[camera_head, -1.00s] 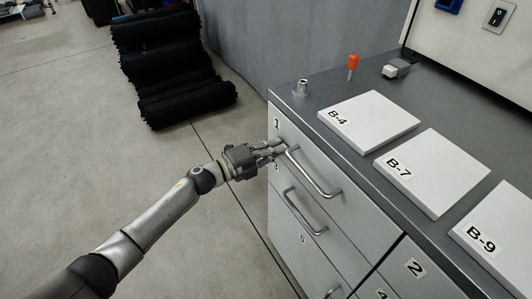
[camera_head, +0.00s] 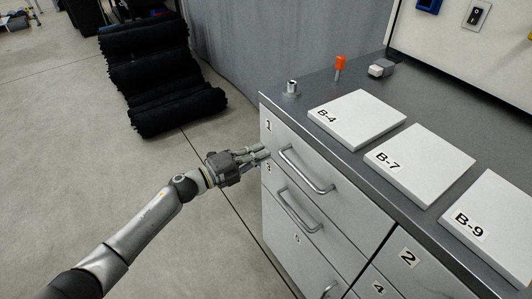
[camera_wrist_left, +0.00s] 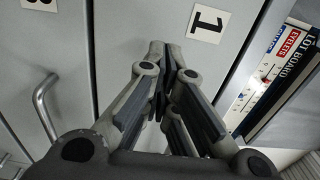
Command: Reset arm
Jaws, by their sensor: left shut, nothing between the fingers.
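My left gripper (camera_head: 262,153) is shut and empty. It is just left of the drawer cabinet, near the drawer labelled 1 (camera_head: 279,136) and left of that drawer's bar handle (camera_head: 305,170). In the left wrist view the closed fingers (camera_wrist_left: 160,60) point toward the drawer front beside the label 1 (camera_wrist_left: 208,24). I cannot tell whether the fingertips touch the front. The drawers in view look shut. My right gripper is not in view.
The cabinet top carries white plates B-4 (camera_head: 357,119), B-7 (camera_head: 420,163) and B-9 (camera_head: 497,219), an orange-capped item (camera_head: 340,67) and a small metal piece (camera_head: 292,87). Black rolled mats (camera_head: 150,70) lie on the floor behind.

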